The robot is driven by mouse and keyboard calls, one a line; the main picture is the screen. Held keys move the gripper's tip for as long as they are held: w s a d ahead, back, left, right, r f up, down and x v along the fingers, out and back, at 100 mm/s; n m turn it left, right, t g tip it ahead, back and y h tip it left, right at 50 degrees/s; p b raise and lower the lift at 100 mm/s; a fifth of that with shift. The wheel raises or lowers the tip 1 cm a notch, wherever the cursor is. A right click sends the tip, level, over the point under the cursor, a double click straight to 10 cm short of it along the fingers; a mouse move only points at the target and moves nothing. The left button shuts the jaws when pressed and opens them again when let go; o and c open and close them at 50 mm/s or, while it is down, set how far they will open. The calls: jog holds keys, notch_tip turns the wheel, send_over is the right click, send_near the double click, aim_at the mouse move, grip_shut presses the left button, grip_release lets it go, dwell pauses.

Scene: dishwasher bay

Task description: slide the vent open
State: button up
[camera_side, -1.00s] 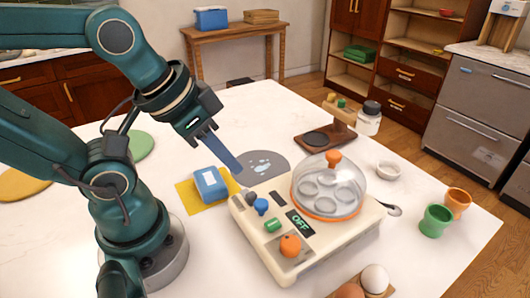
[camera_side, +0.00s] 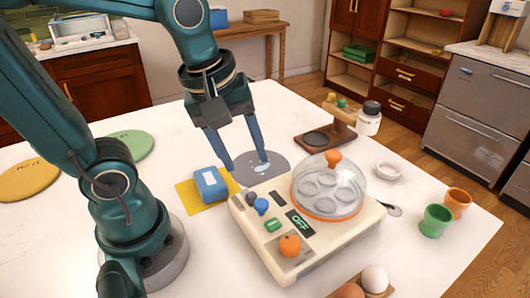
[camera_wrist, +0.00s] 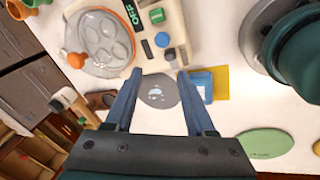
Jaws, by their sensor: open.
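A cream egg cooker (camera_side: 337,238) stands on the white table with a clear dome lid (camera_side: 328,183) over its egg tray. Its panel carries a dark grey knob (camera_side: 251,199), a blue knob (camera_side: 261,206), a dark slot (camera_side: 281,198), a green button (camera_side: 273,225), an orange knob (camera_side: 290,245) and a display reading OFF (camera_side: 300,222). I cannot tell which part is the vent. My gripper (camera_side: 246,165) is open and empty, behind the panel end of the cooker, apart from it. In the wrist view the grey knob (camera_wrist: 170,54) shows just beyond and between the fingertips.
A blue box (camera_side: 211,184) sits on a yellow cloth (camera_side: 188,192) left of the cooker. A grey mat with pale marks (camera_side: 277,166) lies behind it. A wooden stand (camera_side: 325,136), jar (camera_side: 368,120), white dish (camera_side: 388,170), egg cups (camera_side: 436,221) and eggs (camera_side: 375,279) are near the cooker.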

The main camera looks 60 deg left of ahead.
aim_at(251, 194)
jog(key=f+n, duration=0.1)
jog(key=w+f+n+g, duration=0.1)
jog(key=n, duration=0.1)
jog(key=w+a+f+n+g, duration=0.1)
jog(key=shift+f+n, duration=0.15)
jog(key=shift+n, duration=0.15)
jog(key=shift+a+f+g, duration=0.15)
jog(key=shift+f+g, duration=0.45)
jog(key=shift+f, duration=2.65)
grip_shut()
jog(key=shift+s, duration=0.1)
